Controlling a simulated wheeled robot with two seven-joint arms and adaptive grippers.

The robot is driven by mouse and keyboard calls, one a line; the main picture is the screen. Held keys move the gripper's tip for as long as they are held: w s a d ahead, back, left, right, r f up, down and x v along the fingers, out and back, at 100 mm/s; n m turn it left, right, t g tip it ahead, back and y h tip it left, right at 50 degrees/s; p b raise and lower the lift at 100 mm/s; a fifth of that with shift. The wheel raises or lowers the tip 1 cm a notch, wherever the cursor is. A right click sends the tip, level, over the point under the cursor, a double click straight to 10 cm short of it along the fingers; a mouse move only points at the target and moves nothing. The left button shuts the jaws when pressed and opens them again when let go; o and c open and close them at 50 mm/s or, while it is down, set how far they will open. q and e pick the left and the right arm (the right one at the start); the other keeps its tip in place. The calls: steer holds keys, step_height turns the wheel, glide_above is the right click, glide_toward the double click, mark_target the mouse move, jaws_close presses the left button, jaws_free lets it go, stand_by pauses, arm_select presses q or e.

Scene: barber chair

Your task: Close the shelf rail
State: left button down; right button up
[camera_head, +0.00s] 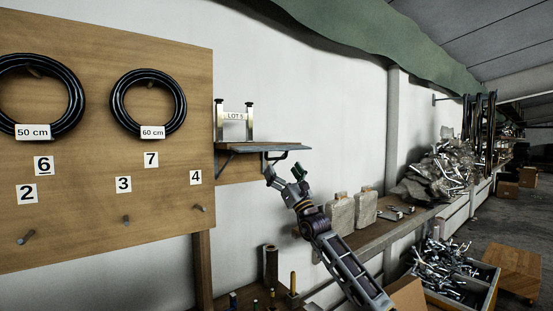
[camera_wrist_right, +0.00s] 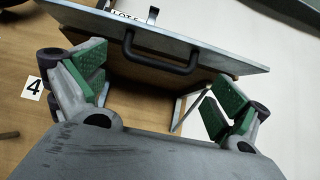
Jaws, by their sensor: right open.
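A small wooden shelf (camera_head: 262,147) sticks out from the wall beside the pegboard, on a dark bracket. A dark bar handle (camera_head: 290,154) is at its right end. Two upright metal posts (camera_head: 220,120) stand on it with a "LOT 5" label (camera_head: 235,116) between them. My right gripper (camera_head: 284,172) is open just below the shelf's handle end, its fingers pointing up. In the right wrist view, the handle (camera_wrist_right: 160,60) is on the shelf's near edge, ahead of and between the spread green-padded fingers (camera_wrist_right: 160,85); they do not grip it. My left gripper is out of view.
A pegboard (camera_head: 100,210) with black hoses and number tags fills the left. A bench (camera_head: 375,236) with two grey blocks runs along the wall at right, behind my right arm. Crates of metal parts (camera_head: 450,270) stand on the floor. The wall right of the shelf is clear.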

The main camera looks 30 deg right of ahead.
mark_target(277, 158)
steer(key=p+x, duration=0.1)
steer(key=x, duration=0.4)
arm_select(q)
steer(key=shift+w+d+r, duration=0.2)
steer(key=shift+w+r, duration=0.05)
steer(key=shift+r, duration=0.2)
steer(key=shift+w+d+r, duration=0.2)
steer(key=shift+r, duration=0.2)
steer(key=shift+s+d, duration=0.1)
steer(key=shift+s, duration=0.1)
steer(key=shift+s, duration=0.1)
arm_select(e)
steer(key=c, duration=0.7)
